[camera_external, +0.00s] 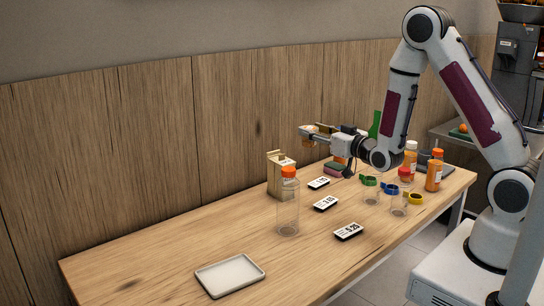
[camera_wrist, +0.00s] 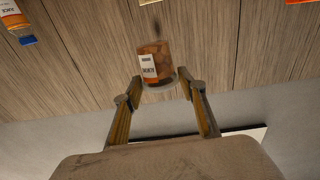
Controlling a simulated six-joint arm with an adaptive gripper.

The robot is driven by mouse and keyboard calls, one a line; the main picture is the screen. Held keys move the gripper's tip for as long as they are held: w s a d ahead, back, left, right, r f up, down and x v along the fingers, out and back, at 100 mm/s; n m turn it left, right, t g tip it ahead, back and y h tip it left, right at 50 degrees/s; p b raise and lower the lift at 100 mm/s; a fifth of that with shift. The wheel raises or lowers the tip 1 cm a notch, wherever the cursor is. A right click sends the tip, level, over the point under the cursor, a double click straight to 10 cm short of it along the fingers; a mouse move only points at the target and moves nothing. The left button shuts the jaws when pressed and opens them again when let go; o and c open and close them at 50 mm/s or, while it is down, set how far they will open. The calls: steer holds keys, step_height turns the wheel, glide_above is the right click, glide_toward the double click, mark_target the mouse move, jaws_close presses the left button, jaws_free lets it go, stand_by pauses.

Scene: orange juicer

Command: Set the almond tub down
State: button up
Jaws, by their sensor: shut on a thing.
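The almond tub (camera_wrist: 152,58) shows in the wrist view as a clear, round tub with brown contents and a white label. It sits between the fingertips of my gripper (camera_wrist: 161,78), which is shut on it. In the external view my gripper (camera_external: 308,131) is raised above the far side of the table, level and pointing left toward the wall. The tub is too small or hidden there to make out clearly.
On the wooden table (camera_external: 180,250) stand a clear bottle with an orange cap (camera_external: 288,205), a carton (camera_external: 274,178), a white tray (camera_external: 230,275), black price tags (camera_external: 348,231), several jars and orange bottles (camera_external: 434,172). The front left is mostly clear.

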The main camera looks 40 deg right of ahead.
mark_target(314, 129)
steer(key=shift+s+a+r+y, duration=0.1)
steer(key=shift+s+r+y, duration=0.05)
steer(key=shift+r+y, duration=0.15)
stand_by(1.4)
steer(key=shift+r, duration=2.65)
steer(key=s+a+r+m+h, duration=0.1)
steer(key=s+a+h, duration=0.3)
steer(key=a, duration=1.2)
steer(key=s+a+f+m+h, duration=0.1)
steer(key=s+a, duration=0.3)
steer(key=s, duration=0.4)
steer(key=s+a+m, duration=0.1)
steer(key=s+a, duration=0.4)
steer(key=s, duration=0.2)
step_height(314, 129, down, 18)
steer(key=shift+d+f+g, duration=0.15)
steer(key=shift+d+g, duration=0.05)
steer(key=shift+g, duration=0.2)
steer(key=shift+s, duration=0.1)
